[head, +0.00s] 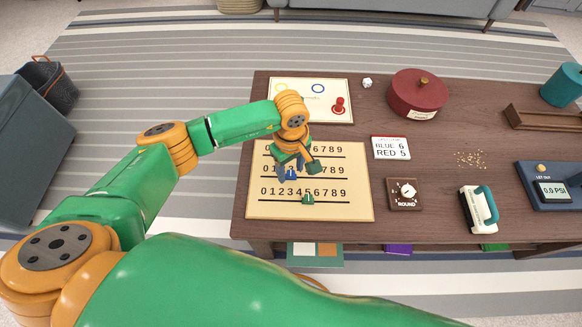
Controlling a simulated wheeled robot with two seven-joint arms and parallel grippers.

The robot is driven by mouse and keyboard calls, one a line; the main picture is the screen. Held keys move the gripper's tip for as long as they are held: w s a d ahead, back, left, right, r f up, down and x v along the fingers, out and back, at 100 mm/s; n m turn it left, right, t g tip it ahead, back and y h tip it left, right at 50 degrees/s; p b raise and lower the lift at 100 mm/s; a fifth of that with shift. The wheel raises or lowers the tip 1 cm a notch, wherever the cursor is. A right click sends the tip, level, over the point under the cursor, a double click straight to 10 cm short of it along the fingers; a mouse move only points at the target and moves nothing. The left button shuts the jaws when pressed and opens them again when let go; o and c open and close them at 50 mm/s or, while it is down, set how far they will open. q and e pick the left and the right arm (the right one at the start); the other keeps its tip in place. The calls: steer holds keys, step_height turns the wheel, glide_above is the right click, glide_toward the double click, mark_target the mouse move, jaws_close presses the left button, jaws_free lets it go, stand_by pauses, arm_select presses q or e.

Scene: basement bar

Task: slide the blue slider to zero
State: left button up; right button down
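The cream number board (358,210) lies on the table's near left part, with three rows of digits over black tracks. The blue slider (291,174) is on the middle track, around the 3, partly hidden by my gripper. A green slider (308,199) is on the bottom track, around the 5. My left gripper (298,172) is over the middle row, its fingers apart, one to the left and one to the right of the blue slider. I cannot tell whether they touch it. My wrist hides much of the top row. My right gripper is out of view.
Behind is a board with a red piece (339,106). To the right are a score card (390,147), a round dial (404,194), a red lidded pot (418,92), a white and teal brush-like item (478,209) and a pressure gauge box (548,187).

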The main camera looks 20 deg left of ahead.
arm_select(q)
jaws_close()
stand_by(1.2)
